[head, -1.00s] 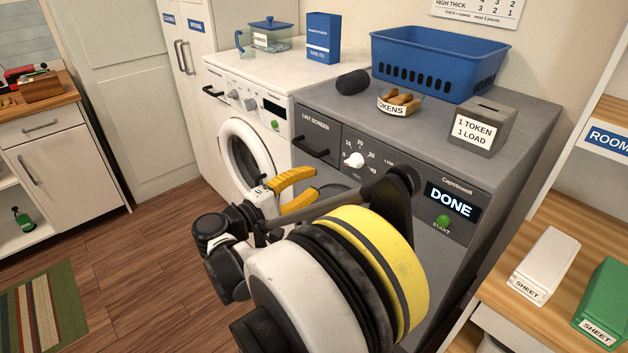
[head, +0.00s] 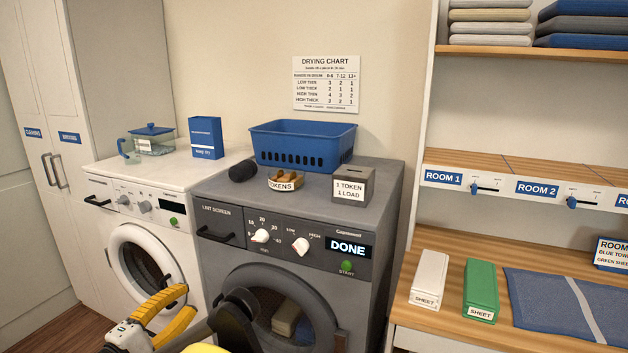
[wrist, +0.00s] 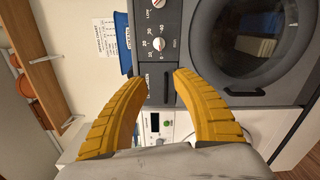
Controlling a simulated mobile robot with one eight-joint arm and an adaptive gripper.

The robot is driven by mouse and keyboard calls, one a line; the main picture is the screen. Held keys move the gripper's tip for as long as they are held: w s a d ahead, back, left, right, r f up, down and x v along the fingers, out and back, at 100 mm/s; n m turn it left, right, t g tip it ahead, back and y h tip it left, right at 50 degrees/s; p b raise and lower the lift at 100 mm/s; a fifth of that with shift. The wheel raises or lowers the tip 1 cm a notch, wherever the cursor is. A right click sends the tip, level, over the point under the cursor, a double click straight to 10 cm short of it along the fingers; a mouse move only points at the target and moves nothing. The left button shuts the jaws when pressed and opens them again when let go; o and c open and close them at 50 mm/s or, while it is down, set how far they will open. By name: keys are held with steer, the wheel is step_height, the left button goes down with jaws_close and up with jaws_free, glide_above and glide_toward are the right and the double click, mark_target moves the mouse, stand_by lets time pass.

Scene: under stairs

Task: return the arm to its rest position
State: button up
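My gripper (head: 168,314) has two yellow fingers and shows at the lower left of the head view, in front of the white washing machine (head: 104,176). The wrist view also shows the gripper (wrist: 160,72) with its fingers spread and nothing between them. Part of my arm covers the lower front of the grey dryer (head: 369,222) in the head view. The dryer's display (head: 349,247) reads DONE. Its round door (head: 262,285) looks shut, with cloth visible through the glass.
On the dryer stand a blue basket (head: 303,145), a token dish (head: 286,181) and a token box (head: 353,184). A shelf unit (head: 432,245) at the right holds a white sheet (head: 430,279), a green sheet (head: 481,290) and a blue towel (head: 562,305).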

steer(key=w+d+r+m+g, duration=0.1)
steer(key=d+r+m+g, duration=0.1)
steer(key=d, duration=0.7)
steer(key=w+d+r+m+g+y, duration=0.1)
steer(key=d+g, duration=0.2)
steer(key=d, duration=0.7)
steer(key=w+d+r+m+g, duration=0.2)
steer(key=d, duration=0.7)
steer(key=s+d+m+g+y, duration=0.2)
steer(key=s+d+m, duration=0.2)
steer(key=s+d, duration=0.7)
steer(key=s+d+f+m+y, duration=0.4)
steer(key=s+d+m, duration=0.2)
steer(key=s, duration=0.6)
steer(key=shift+s+d+f+m, duration=0.3)
steer(key=shift+d+f, duration=0.1)
steer(key=shift+d, duration=0.6)
